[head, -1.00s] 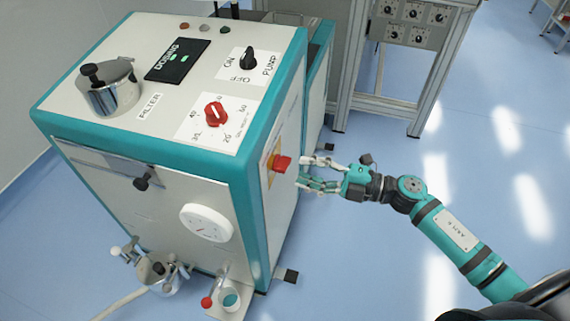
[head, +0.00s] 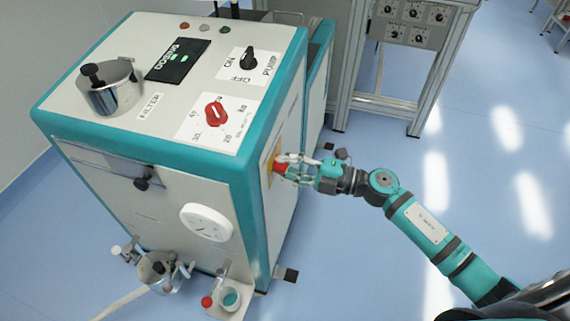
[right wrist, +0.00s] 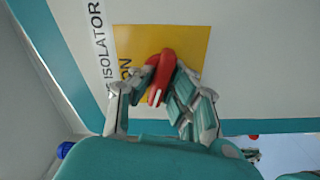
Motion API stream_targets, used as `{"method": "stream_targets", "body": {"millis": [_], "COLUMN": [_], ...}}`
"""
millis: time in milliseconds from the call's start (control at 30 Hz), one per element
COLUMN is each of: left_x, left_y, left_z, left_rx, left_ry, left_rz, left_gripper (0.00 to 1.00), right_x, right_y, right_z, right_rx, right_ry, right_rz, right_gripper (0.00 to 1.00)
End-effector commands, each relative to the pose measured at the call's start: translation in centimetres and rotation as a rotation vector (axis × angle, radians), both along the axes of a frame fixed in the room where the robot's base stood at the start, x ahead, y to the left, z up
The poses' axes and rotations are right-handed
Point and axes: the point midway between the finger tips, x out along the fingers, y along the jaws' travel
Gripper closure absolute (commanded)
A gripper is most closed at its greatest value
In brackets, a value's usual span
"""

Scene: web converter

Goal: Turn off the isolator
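The isolator switch is a red rotary knob (right wrist: 163,72) on a yellow plate (right wrist: 190,45), on the right side of the white and teal machine. The word ISOLATOR and an "ON" mark show left of the knob in the right wrist view. The knob also shows in the head view (head: 280,167), partly covered by fingers. My right gripper (head: 287,168) is at the knob; in the right wrist view its fingers (right wrist: 164,80) close on both sides of it. The knob points upward, slightly tilted, with a white line at its lower end. My left gripper is not in view.
The machine top (head: 130,75) carries a red dial (head: 215,113), a black pump switch (head: 247,58) and a metal filter pot (head: 108,90). A metal frame (head: 400,105) with a control panel stands behind.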

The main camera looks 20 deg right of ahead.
Motion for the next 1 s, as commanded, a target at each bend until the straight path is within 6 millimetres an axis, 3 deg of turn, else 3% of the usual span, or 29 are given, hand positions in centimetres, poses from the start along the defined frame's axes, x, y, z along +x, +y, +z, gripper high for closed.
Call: {"method": "stream_targets", "body": {"millis": [267,600,900,933,1000], "left_x": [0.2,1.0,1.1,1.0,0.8], "left_y": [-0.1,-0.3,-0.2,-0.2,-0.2], "left_z": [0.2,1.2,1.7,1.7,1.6], "left_rx": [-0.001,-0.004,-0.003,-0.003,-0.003], "left_ry": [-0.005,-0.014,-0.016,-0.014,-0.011], "left_rz": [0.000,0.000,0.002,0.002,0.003], "left_gripper": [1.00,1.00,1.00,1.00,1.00], "right_x": [0.0,0.0,0.0,0.0,0.0], "right_y": [0.0,0.0,0.0,0.0,0.0], "right_z": [-0.1,-0.2,-0.2,-0.2,-0.2], "right_rx": [-0.011,-0.155,-0.167,-0.167,-0.166], "right_ry": [-0.015,-0.227,-0.243,-0.243,-0.243], "right_rz": [0.000,0.001,0.001,0.001,0.001], "right_gripper": [1.00,1.00,1.00,0.87,0.78]}}
